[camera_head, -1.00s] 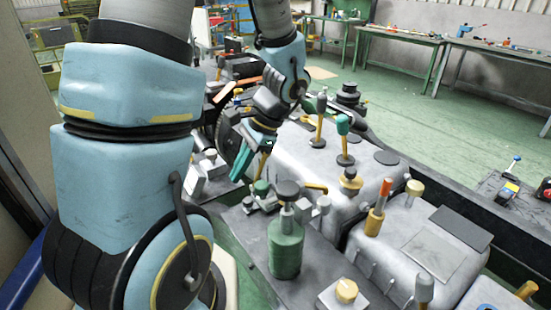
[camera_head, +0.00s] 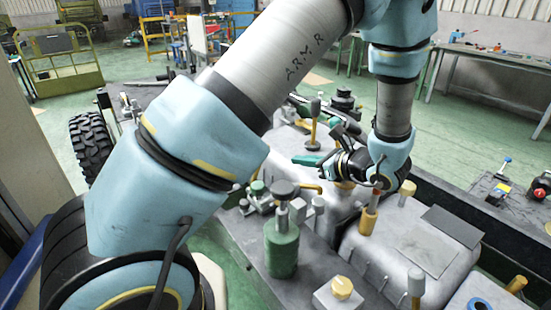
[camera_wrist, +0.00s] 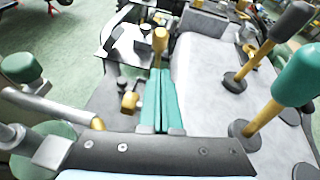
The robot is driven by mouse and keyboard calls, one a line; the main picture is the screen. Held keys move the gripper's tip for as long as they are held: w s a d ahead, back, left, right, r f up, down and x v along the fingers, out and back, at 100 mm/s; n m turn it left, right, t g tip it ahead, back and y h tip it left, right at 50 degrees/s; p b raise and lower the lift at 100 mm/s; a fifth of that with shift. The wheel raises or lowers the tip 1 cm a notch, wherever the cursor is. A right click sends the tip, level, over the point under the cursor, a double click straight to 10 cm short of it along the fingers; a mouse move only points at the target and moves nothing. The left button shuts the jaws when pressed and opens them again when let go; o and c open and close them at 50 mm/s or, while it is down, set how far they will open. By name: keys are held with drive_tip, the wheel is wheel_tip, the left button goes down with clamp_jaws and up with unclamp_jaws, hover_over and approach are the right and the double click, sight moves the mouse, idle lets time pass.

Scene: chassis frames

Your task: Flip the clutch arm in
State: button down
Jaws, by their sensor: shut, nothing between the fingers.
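I cannot tell for sure which part is the clutch arm. My gripper (camera_head: 294,161) has slim teal fingers, shut and empty, pointing left above the chassis in the head view. In the wrist view, my gripper (camera_wrist: 161,72) points at a yellow-topped post (camera_wrist: 160,40), apparently beyond the tips. A small bent yellow lever (camera_head: 309,187) sits on the dark block below my gripper. In the wrist view, two yellow-shafted levers stand at the right, one with a grey knob (camera_wrist: 291,20), one with a teal knob (camera_wrist: 296,75). My wrist hides part of that area in the head view.
A green cylinder with a dark cap (camera_head: 283,246) stands on the near block. A black tyre (camera_head: 90,146) is at the left. Open green floor lies behind.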

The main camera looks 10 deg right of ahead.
drive_tip(key=shift+p+x, duration=1.8)
drive_tip(key=shift+x, duration=3.25)
drive_tip(key=shift+w, duration=0.1)
